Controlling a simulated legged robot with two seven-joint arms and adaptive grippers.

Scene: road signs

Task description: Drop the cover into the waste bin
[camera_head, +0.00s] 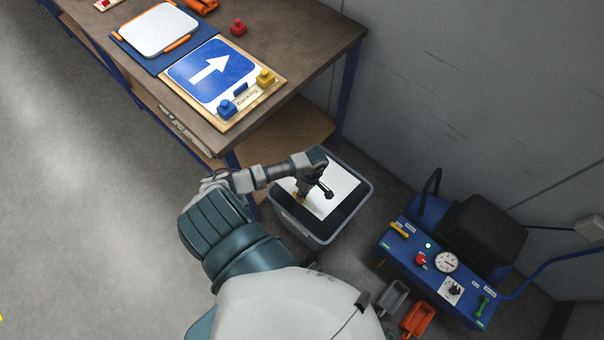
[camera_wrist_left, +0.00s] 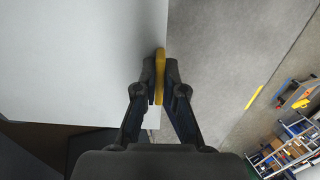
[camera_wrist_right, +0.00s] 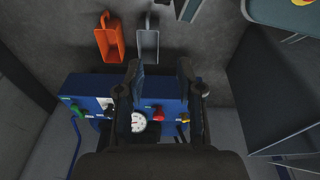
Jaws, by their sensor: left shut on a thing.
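The cover is a flat white sheet (camera_head: 345,184) with a yellow tab, held at the mouth of the grey waste bin (camera_head: 299,229). Whether it is above the rim or partly inside is hard to tell. My left gripper (camera_head: 324,190) is over the bin, shut on the yellow tab (camera_wrist_left: 160,68). In the left wrist view, the white sheet (camera_wrist_left: 75,55) extends to the left of the fingers. My right gripper (camera_wrist_right: 158,72) is open and empty, seen in the right wrist view over the blue control panel (camera_wrist_right: 80,95); the head view does not show it.
A workbench (camera_head: 290,62) with a blue arrow sign (camera_head: 212,72) and a white-topped board (camera_head: 158,30) stands left of the bin. The blue control panel (camera_head: 433,262) and two scoops, grey (camera_head: 391,297) and orange (camera_head: 417,319), are to its right. A wall is behind.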

